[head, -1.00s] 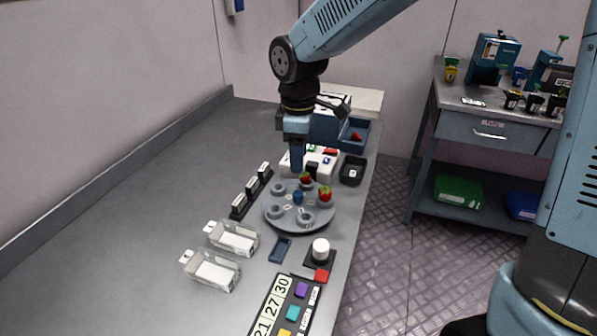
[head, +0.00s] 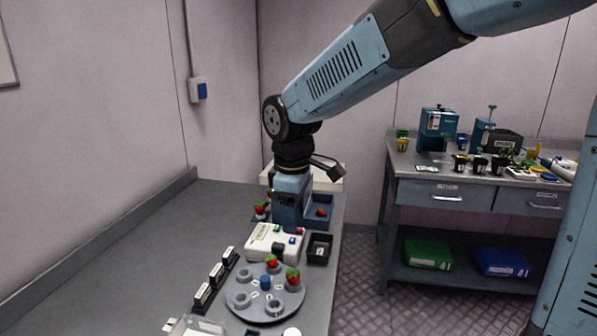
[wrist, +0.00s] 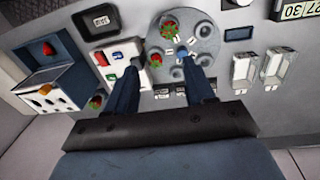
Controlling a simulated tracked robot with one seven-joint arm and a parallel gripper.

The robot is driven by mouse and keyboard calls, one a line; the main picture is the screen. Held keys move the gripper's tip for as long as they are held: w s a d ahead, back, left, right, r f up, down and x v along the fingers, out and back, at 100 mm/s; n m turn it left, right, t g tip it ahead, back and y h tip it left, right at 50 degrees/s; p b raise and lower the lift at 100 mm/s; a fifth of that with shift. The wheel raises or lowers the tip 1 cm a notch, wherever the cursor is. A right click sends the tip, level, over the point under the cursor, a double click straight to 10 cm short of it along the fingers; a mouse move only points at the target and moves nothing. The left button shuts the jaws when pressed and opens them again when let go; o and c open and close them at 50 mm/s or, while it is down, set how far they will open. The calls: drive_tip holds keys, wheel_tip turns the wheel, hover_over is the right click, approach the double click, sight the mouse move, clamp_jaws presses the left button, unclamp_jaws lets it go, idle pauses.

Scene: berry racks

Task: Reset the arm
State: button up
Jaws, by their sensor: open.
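My gripper (wrist: 160,64) is open and empty in the wrist view, its two dark blue fingers apart, with the bench below. In the head view my arm reaches in from the upper right and its blue end hangs by the white device (head: 262,243); the fingertips cannot be made out there. The grey round plate (head: 239,301) has several ring holders. Two red strawberries sit on it, one at its back (head: 272,261) and one at its right (head: 292,276). Both also show in the wrist view, with the plate (wrist: 206,51) ahead of the fingers.
A black tray (head: 320,249) and a blue bin (head: 325,224) with a red berry stand near the bench's right edge. Dark label holders (head: 217,275) stand left of the plate. The bench's left side is clear.

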drive_tip(key=s+d+r+m+t, duration=0.1)
drive_tip(key=s+d+m, duration=0.3)
drive_tip(key=d, duration=0.4)
drive_tip(key=s+d+r+m+t, duration=0.2)
drive_tip(key=d+m, duration=0.4)
drive_tip(key=d, duration=0.3)
drive_tip(key=s+d+r+m+t, duration=0.1)
drive_tip(key=s+d+r+m, duration=0.2)
drive_tip(key=s+d+m, duration=0.2)
drive_tip(key=s+d, duration=0.2)
drive_tip(key=d, duration=0.2)
drive_tip(key=shift+d+r+t, duration=0.2)
drive_tip(key=shift+r+t, duration=0.1)
drive_tip(key=shift+r, duration=0.05)
